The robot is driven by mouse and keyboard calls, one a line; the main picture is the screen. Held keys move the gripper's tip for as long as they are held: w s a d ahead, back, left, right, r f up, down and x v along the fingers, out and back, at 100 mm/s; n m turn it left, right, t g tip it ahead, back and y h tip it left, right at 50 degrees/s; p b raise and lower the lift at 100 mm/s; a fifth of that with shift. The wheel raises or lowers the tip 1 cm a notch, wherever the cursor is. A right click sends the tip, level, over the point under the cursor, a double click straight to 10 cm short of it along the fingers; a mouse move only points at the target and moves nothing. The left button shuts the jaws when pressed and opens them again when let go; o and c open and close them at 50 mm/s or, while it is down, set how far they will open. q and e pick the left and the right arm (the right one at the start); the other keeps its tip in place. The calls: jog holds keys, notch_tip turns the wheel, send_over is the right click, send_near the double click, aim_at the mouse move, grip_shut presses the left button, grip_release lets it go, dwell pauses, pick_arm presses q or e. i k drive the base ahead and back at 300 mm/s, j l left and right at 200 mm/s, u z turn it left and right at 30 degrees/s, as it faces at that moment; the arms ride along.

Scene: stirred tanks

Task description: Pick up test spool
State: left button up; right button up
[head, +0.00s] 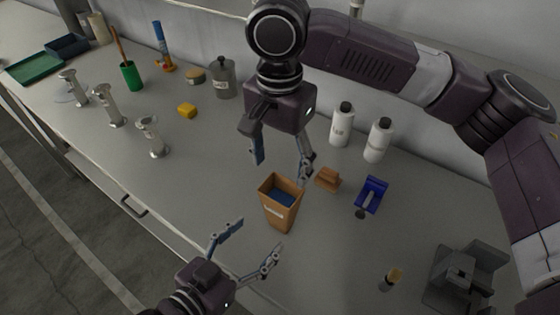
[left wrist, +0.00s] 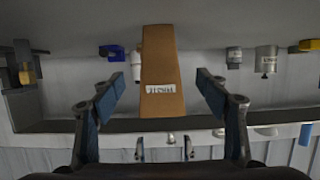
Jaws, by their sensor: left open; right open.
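I cannot tell for sure which object is the test spool; no readable label names it. My left gripper (head: 259,236) is open and empty, in front of the bin. In the left wrist view the labelled bin (left wrist: 162,60) shows between its open fingers (left wrist: 160,82). My right gripper (head: 281,165) is open and empty, above and behind the bin.
Two white bottles (head: 341,128) stand near the wall. A brown block (head: 327,179) is beside the bin. A dark grey fixture (head: 464,275) and a small cork-topped vial (head: 391,278) are at the right. The bench's left front is clear.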

aim_at(147, 124)
jog(key=k+j, duration=1.25)
